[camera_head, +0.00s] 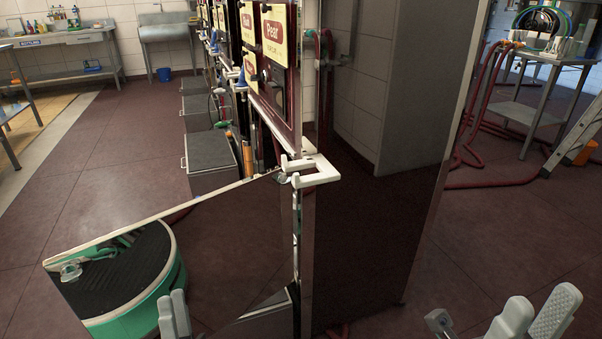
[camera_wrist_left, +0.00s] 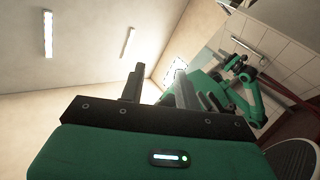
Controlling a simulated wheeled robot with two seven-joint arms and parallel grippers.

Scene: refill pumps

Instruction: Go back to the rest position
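My left gripper (camera_head: 174,315) shows at the bottom edge of the head view, in front of a mirror-like dark panel. In the left wrist view, the left gripper's dark fingers (camera_wrist_left: 156,88) stand apart with nothing between them. My right gripper (camera_head: 482,319) is at the bottom right of the head view. Its grey fingers are spread apart and nothing shows between them. Both grippers are clear of the pump cabinet's white handle (camera_head: 313,172). The lower parts of both grippers are cut off by the head view's edge.
Glossy dark panels (camera_head: 375,230) rise close in front, with signs reading "Pear" (camera_head: 274,32) above. Grey bins (camera_head: 209,153) stand behind to the left. Red hoses (camera_head: 465,150), a metal table (camera_head: 525,112) and a ladder (camera_head: 577,135) are right. Open floor (camera_head: 120,150) lies left.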

